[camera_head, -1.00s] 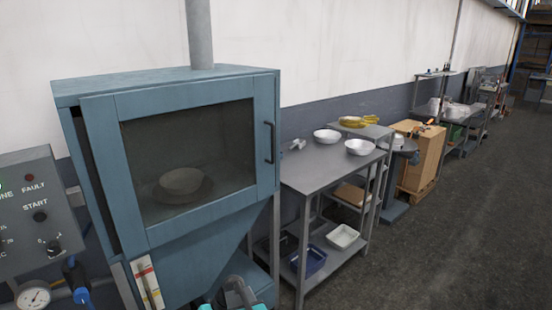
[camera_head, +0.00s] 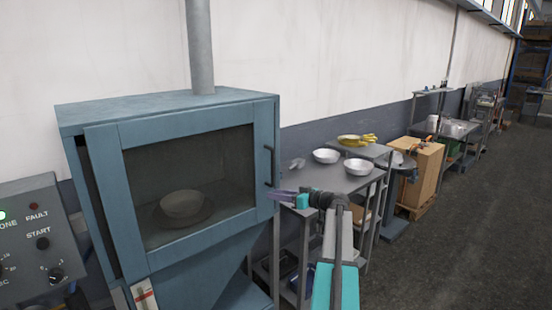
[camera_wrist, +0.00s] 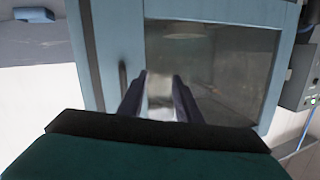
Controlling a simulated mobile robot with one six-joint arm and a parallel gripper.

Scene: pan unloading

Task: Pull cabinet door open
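The blue cabinet door (camera_head: 190,187) has a large window and a dark upright bar handle (camera_head: 268,166) on its right side. A dark gap shows along the door's left edge; its right edge looks close to the cabinet. A round pan (camera_head: 183,204) sits inside behind the glass. My gripper (camera_head: 276,192) is at the door's right edge, near the handle's lower end. In the wrist view my gripper (camera_wrist: 159,76) is open, with nothing between its fingers. The handle (camera_wrist: 122,80) there lies just left of the fingers, outside them.
A grey control box (camera_head: 30,245) stands left of the cabinet. To the right, a metal table (camera_head: 335,180) holds white bowls (camera_head: 357,167) close behind my arm. A wooden crate (camera_head: 425,175) stands farther along the wall. The dark floor (camera_head: 470,240) at the right is clear.

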